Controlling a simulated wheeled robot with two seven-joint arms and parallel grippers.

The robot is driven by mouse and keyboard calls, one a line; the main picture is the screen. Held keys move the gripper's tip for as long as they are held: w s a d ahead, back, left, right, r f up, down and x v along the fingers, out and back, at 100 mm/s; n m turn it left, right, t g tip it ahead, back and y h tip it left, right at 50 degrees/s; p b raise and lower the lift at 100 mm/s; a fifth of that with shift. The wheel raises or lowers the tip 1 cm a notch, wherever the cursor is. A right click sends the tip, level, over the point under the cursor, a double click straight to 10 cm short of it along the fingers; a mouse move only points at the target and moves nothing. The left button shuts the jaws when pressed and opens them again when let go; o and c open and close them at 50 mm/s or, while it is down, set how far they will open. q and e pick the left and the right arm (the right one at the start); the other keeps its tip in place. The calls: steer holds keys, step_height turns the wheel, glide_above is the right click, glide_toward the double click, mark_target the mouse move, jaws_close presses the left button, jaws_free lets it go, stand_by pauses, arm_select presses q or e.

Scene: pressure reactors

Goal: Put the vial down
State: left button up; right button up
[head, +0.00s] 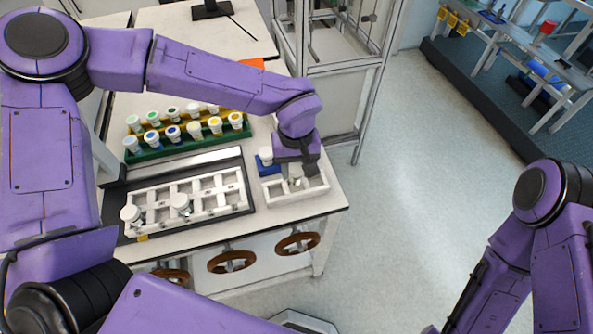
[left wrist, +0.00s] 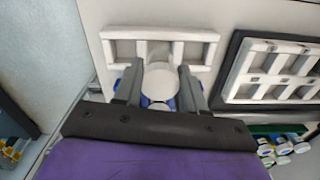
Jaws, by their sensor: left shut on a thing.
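My left gripper (head: 297,178) is shut on a vial over the small white rack (head: 275,194) at the table's right end. In the left wrist view the vial (left wrist: 160,82) shows as a round white top between the two fingers (left wrist: 160,90). The small rack (left wrist: 125,36) lies beneath, its slots partly hidden by the fingers. I cannot tell whether the vial touches the rack. A white-capped vial with blue (head: 265,155) stands just left of the gripper. My right gripper is out of view.
A larger white rack (head: 243,207) on a dark tray holds two white-capped vials (head: 131,214) (head: 181,203). Behind it, green and yellow racks (head: 148,156) hold several colour-capped vials. Brown handwheels (head: 231,261) sit under the table's front edge.

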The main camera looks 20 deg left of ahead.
mark_target(295, 179)
arm_select(q)
steer(key=shift+s+f, duration=0.15)
steer(key=shift+f, duration=0.8)
steer(key=shift+s+f, duration=0.15)
steer(key=shift+f, duration=0.75)
jaws_close()
steer(key=o, duration=0.8)
jaws_free()
steer(key=shift+w, duration=0.1)
steer(key=shift+o, duration=1.2)
steer(key=shift+w+f, duration=0.1)
steer(key=shift+w, duration=0.05)
steer(key=shift+w+a, duration=0.1)
steer(key=shift+r, duration=0.5)
step_height(295, 179, up, 11)
steer(key=shift+r+b, duration=0.2)
steer(key=shift+b, duration=0.1)
